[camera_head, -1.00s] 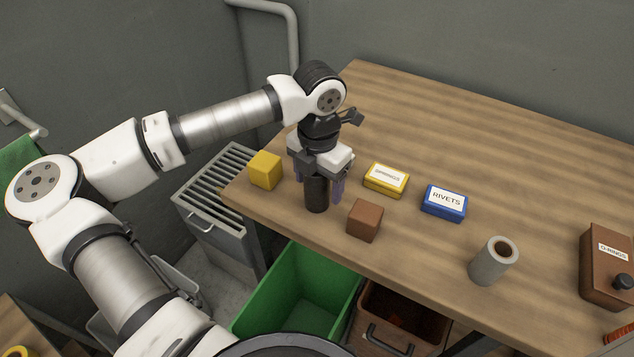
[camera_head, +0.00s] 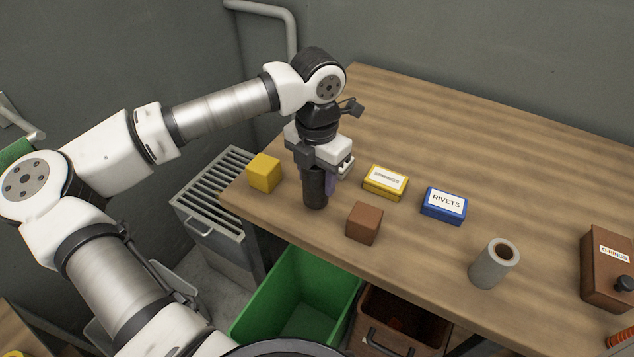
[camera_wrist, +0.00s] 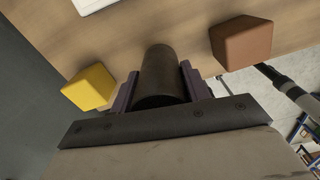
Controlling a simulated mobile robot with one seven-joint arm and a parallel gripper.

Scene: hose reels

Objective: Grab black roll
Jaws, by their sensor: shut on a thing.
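The black roll (camera_head: 314,190) is a dark upright cylinder near the front left edge of the wooden table. It also shows in the wrist view (camera_wrist: 160,72), between the two purple fingers. My gripper (camera_head: 322,178) points down over the roll and is shut on it, one finger on each side. The roll's upper part is hidden by the gripper in the head view. I cannot tell whether its base touches the table.
A yellow cube (camera_head: 264,172) stands left of the roll and a brown cube (camera_head: 364,223) right of it, both close. A yellow box (camera_head: 385,182), a blue rivets box (camera_head: 443,205) and a grey roll (camera_head: 494,264) stand farther right. A green bin (camera_head: 290,290) is below the edge.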

